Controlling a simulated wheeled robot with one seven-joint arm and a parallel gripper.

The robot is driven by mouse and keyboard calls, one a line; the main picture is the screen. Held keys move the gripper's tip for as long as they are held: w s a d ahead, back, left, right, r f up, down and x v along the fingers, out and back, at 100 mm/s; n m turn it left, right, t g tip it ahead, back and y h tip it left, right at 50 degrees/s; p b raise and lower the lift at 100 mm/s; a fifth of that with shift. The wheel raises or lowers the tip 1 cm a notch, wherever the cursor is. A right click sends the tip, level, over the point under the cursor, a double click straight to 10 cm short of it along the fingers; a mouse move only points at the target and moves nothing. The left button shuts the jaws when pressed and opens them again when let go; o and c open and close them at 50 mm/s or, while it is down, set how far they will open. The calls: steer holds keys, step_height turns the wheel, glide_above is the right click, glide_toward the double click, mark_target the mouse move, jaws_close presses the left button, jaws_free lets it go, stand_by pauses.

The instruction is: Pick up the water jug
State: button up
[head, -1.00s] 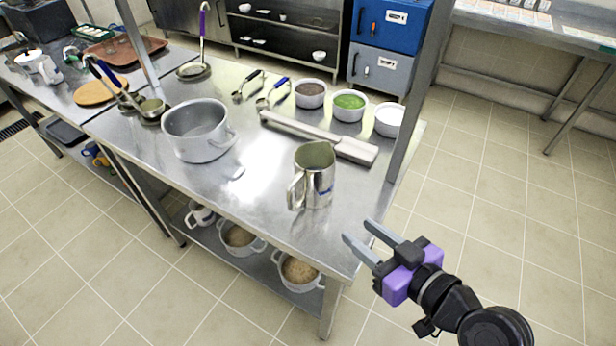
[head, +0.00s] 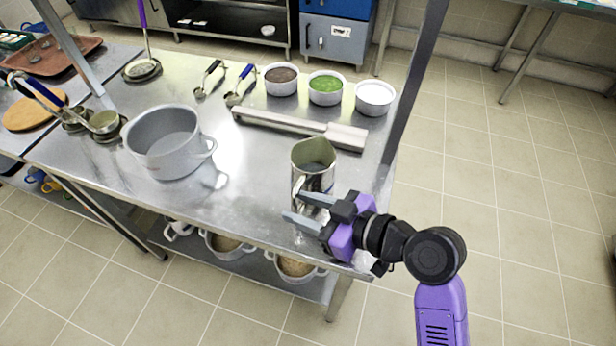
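The water jug (head: 312,158) is a shiny steel pitcher, upright near the front right of the steel table (head: 240,190). Its handle is on its front left side. My gripper (head: 295,207) is at the table's front edge, just in front of the jug in the head view. Its two grey fingers point left and are apart, with nothing between them. The upper finger overlaps the jug's lower part and handle in the picture. I cannot tell whether it touches the jug.
A large pot (head: 165,145) stands to the left. A long steel tool (head: 300,128) lies behind the jug. Bowls of brown (head: 281,80), green (head: 326,88) and white (head: 374,97) food stand at the back. A table post (head: 412,80) rises on the right.

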steer(key=shift+f+p+x, duration=0.15)
steer(key=shift+p+x, duration=0.15)
steer(key=shift+x, duration=1.1)
steer(key=shift+f+p+x, duration=0.1)
steer(key=shift+p+x, duration=0.2)
steer(key=shift+x, duration=1.1)
steer(key=shift+s+d, duration=0.1)
steer(key=shift+d, duration=0.05)
jaws_close()
steer(key=shift+r, duration=0.1)
